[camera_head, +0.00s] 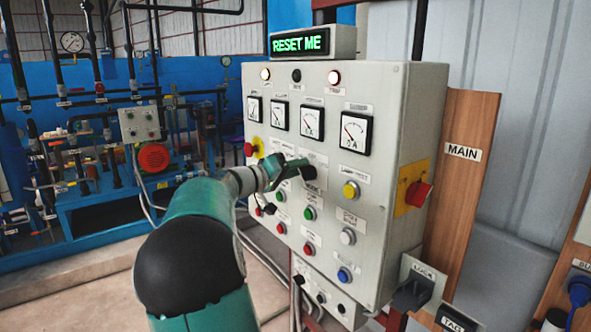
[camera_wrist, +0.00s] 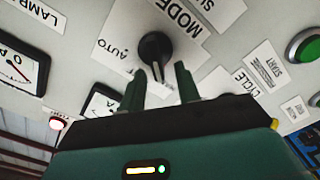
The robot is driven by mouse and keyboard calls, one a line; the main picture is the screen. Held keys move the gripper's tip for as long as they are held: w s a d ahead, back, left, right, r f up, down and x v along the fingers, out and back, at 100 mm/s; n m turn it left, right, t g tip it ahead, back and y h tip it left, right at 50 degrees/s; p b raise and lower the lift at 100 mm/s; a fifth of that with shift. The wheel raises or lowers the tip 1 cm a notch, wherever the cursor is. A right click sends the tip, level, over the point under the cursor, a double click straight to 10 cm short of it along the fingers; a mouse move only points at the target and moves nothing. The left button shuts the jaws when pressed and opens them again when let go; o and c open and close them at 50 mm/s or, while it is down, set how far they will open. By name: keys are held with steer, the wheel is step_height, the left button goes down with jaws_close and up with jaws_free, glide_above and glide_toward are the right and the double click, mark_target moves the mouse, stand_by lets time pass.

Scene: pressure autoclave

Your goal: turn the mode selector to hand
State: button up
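The mode selector is a black knob (camera_wrist: 155,48) on a white plate lettered MODE in the wrist view, with AUTO on its left side. Its narrow grip points down in that view, toward my gripper. No HAND lettering is readable. My gripper (camera_wrist: 159,72) is open, its two green fingers apart with the lower end of the knob appearing between their tips. I cannot tell whether they touch it. In the head view, my gripper (camera_head: 291,168) is at the panel face, just left of the dark selector knob (camera_head: 309,173).
The grey control panel (camera_head: 408,130) carries meters, lamps and buttons. A green start button (camera_wrist: 306,46) is close by in the wrist view. A red switch on a yellow plate (camera_head: 416,192) is on the panel's side. A display (camera_head: 300,42) reads RESET ME.

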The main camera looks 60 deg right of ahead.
steer(key=shift+a, duration=0.1)
steer(key=v, duration=1.3)
steer(key=shift+w+a, duration=0.2)
steer(key=shift+a, duration=0.05)
steer(key=s+a+f+n+t+y, duration=0.1)
steer(key=a+f+n+t+y, duration=0.3)
steer(key=a, duration=0.5)
steer(key=s+a+f+n+t+y, duration=0.1)
steer(key=a+f+n+t+y, duration=0.15)
steer(key=a+f, duration=0.45)
steer(key=s+a+f+n+t+y, duration=0.2)
steer(key=a+y, duration=0.1)
steer(key=a, duration=0.7)
steer(key=s+a+f+n+t+y, duration=0.2)
steer(key=a+t+y, duration=0.1)
steer(key=a, duration=0.7)
steer(key=s+a+f+n+t+y, duration=0.1)
steer(key=s+a+n+t+y, duration=0.1)
steer(key=a, duration=0.8)
steer(key=shift+s+a+f+n+y, duration=0.3)
steer(key=shift+f+n+y, duration=0.1)
steer(key=shift+y, duration=0.35)
